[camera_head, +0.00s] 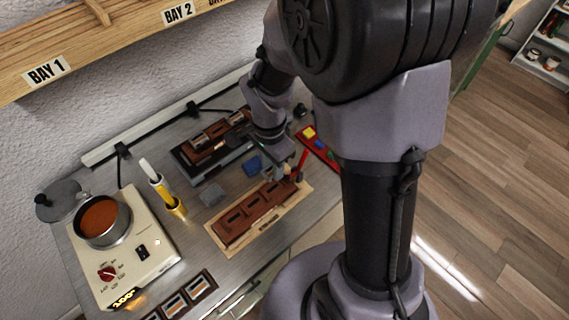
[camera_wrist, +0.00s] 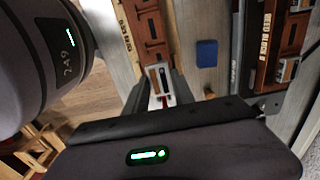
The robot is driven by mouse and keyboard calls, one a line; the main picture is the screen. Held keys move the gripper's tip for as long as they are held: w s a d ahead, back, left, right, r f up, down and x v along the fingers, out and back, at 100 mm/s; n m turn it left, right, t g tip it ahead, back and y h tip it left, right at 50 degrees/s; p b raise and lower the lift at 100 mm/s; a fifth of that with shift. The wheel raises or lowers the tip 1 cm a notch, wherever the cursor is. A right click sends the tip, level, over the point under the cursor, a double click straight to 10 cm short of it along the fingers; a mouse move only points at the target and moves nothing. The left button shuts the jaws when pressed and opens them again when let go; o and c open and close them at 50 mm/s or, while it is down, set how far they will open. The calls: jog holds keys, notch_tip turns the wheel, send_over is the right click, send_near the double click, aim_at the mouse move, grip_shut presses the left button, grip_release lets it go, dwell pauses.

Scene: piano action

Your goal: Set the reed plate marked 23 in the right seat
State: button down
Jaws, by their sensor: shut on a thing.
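My gripper (camera_head: 286,174) is low at the right end of a brown wooden block with several slotted seats (camera_head: 240,224), which lies on a pale wooden base. In the wrist view the gripper (camera_wrist: 161,100) is shut on a small pale plate with a brown strip (camera_wrist: 158,76), in line with the end of the brown block (camera_wrist: 150,28). The number on the plate is not readable. I cannot tell whether it touches the seat. More plates sit in a dark rack (camera_head: 205,276) at the front.
A hot plate (camera_head: 147,263) with a pan of brown stuff (camera_head: 100,222) stands at the left. A red tray (camera_head: 325,160) is to the right.

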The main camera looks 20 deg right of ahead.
aim_at(272, 188)
jog(key=shift+w, duration=0.1)
jog(key=shift+a+f+b, duration=0.2)
jog(key=shift+f+b, duration=0.3)
jog(key=shift+f, duration=0.05)
notch_tip(272, 188, down, 6)
jog(key=b, duration=0.4)
jog(key=shift+r, duration=0.2)
jog(key=shift+f+b, duration=0.55)
jog(key=shift+b, duration=0.35)
jog(key=c, duration=1)
grip_release()
notch_tip(272, 188, up, 18)
jog(key=p, duration=0.7)
jog(key=s+a+r+n+t+y+b, duration=0.1)
jog(key=s+a+n+t+b, duration=0.1)
jog(key=s+n, duration=0.3)
jog(key=s+a+r+n+t+y+b, duration=0.1)
jog(key=s+a+n+t+b, duration=0.1)
jog(key=s+n+b, duration=0.3)
jog(key=s+t, duration=0.1)
jog(key=s, duration=0.2)
jog(key=shift+t+b, duration=0.3)
jog(key=shift+t, duration=0.1)
